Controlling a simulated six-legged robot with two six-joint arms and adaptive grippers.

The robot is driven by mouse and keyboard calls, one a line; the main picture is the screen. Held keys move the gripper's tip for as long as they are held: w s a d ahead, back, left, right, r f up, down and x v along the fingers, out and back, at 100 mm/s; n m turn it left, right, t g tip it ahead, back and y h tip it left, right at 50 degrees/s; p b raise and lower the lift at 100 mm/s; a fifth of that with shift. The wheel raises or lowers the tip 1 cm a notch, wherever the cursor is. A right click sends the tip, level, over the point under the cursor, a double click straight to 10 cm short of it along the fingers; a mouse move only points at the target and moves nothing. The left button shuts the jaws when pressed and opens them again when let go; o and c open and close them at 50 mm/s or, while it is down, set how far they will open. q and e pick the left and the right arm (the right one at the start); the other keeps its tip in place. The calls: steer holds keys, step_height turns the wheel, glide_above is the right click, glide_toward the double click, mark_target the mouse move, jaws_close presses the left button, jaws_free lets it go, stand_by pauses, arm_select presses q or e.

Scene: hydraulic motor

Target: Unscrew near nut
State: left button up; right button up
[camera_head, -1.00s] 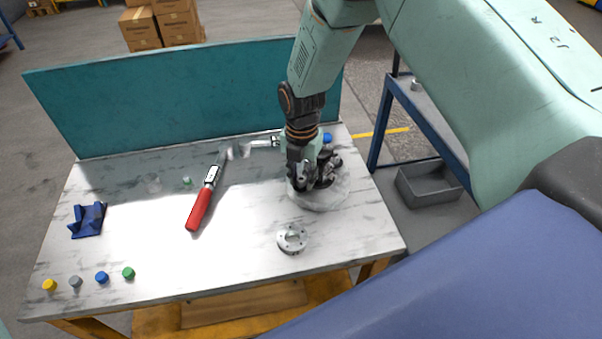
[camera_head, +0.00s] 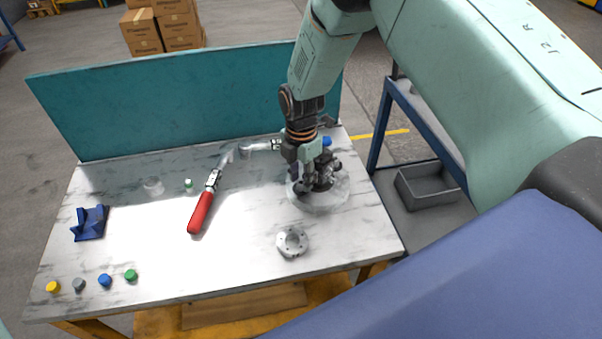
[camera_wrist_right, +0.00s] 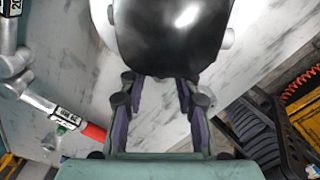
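The dark hydraulic motor (camera_head: 324,181) stands on a pale round base (camera_head: 325,204) at the right of the table. My right gripper (camera_head: 302,168) is over its left side in the head view and covers part of it. In the right wrist view, a large glossy black body (camera_wrist_right: 170,35) lies just beyond the fingertips. My right gripper's fingers (camera_wrist_right: 158,85) are spread, with bare table showing between them. Pale stud-like ends show at the body's sides, one at right (camera_wrist_right: 228,38). I cannot tell which is the near nut. My left gripper is not in view.
A red-handled tool (camera_head: 200,212) lies left of the motor. A round metal flange (camera_head: 292,242) lies in front of it. Coloured caps (camera_head: 104,280) and a blue holder (camera_head: 89,223) are at the left. A teal panel (camera_head: 180,105) closes the back.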

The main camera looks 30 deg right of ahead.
steer(key=m+p, duration=0.1)
steer(key=m, duration=0.4)
steer(key=shift+m, duration=0.3)
steer(key=shift+s+a, duration=0.1)
steer(key=shift+s, duration=0.05)
jaws_close()
stand_by(0.3)
steer(key=n, duration=0.5)
steer(key=shift+n, duration=0.4)
